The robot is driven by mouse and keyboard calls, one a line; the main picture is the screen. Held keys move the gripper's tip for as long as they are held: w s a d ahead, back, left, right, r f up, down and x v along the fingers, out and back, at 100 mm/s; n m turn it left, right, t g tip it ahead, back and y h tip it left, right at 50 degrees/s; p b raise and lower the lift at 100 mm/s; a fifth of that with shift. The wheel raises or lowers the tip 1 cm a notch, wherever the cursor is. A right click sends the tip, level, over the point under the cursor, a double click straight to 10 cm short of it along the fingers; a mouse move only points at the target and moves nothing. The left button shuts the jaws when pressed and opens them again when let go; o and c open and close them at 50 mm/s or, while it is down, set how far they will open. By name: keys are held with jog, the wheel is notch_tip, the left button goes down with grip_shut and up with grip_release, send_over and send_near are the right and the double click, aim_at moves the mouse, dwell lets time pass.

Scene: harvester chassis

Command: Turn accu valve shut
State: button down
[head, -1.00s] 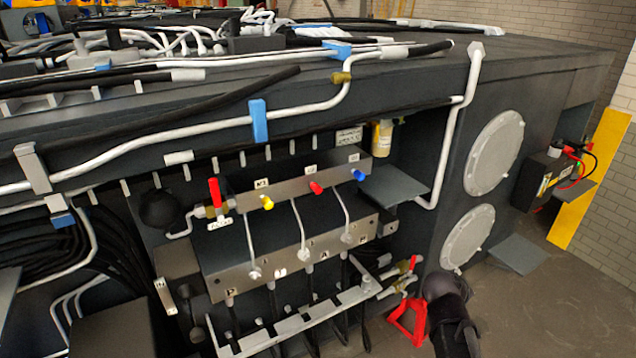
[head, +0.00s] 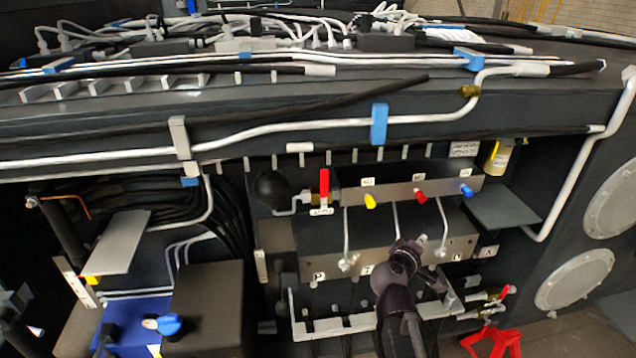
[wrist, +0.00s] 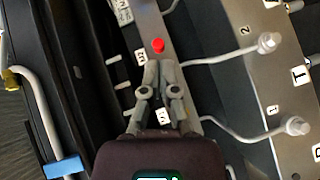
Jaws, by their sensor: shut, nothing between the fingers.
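A red lever (head: 324,185) stands upright on a brass-coloured valve at the left end of the metal valve block, with a small label under it too small to read. It looks like the accu valve. My gripper (wrist: 157,66) is shut and empty in the wrist view, its fingertips just below a red knob (wrist: 158,45) in that picture. The red lever does not show in the wrist view. In the head view my arm rises in front of the block, right of and below the lever, and the fingertips are hard to make out.
Yellow (head: 370,202), red (head: 421,196) and blue (head: 466,190) knobs line the block right of the lever. A black ball-shaped part (head: 272,188) sits close on its left. Thin pipes cross the block's front. A white pipe (head: 250,142) runs above.

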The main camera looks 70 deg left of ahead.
jog(key=s+a+r+n+g+y+p, duration=0.1)
jog(key=s+a+r+n+y, duration=0.1)
jog(key=s+a, duration=0.35)
jog(key=s+a+r+n+g+y, duration=0.1)
jog(key=s+a+r+n+y, duration=0.2)
jog(key=s, duration=0.4)
jog(key=n+g+y+p, duration=0.1)
jog(key=n+g+y, duration=0.2)
jog(key=n, duration=0.2)
send_near(324, 190)
jog(key=s+r, duration=0.2)
jog(key=s, duration=0.6)
jog(key=shift+w+a+r, duration=0.2)
jog(key=shift+w+r, duration=0.05)
jog(key=shift+a, duration=0.1)
jog(key=w+a, duration=0.7)
jog(key=w, duration=0.1)
jog(key=shift+w+a+p, duration=0.25)
jog(key=shift+a+p, duration=0.1)
jog(key=shift+a, duration=0.05)
jog(key=shift+r, duration=0.2)
